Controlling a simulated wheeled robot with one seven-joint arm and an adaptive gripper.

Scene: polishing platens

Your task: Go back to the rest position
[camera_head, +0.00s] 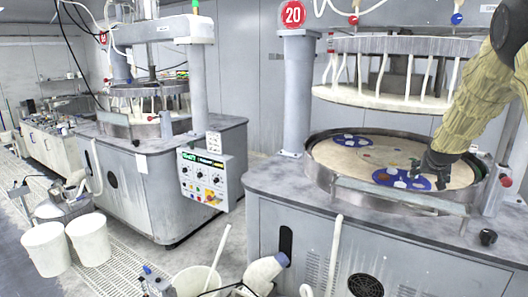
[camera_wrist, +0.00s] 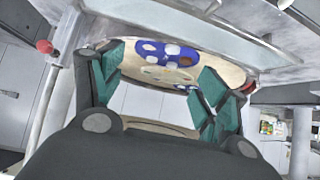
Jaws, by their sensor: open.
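My gripper (camera_head: 427,172) is at the end of my arm, which comes in from the upper right in the head view. It is over the right part of the round platen (camera_head: 335,158) of machine 20, close to a blue carrier disc (camera_head: 384,178) with pale round pieces. I cannot tell whether it touches the disc. In the wrist view my gripper (camera_wrist: 160,88) has its two green-padded fingers wide apart, with nothing between them. Part of the platen (camera_wrist: 225,50) and a blue carrier (camera_wrist: 150,50) show beyond the fingers.
A raised upper plate (camera_head: 385,100) with hanging white hoses is above the platen. The metal rim (camera_head: 400,200) surrounds it. A grey column (camera_head: 297,95) stands at left. A second machine (camera_head: 160,185) with a control panel (camera_head: 202,175) and white buckets (camera_head: 88,238) are further left.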

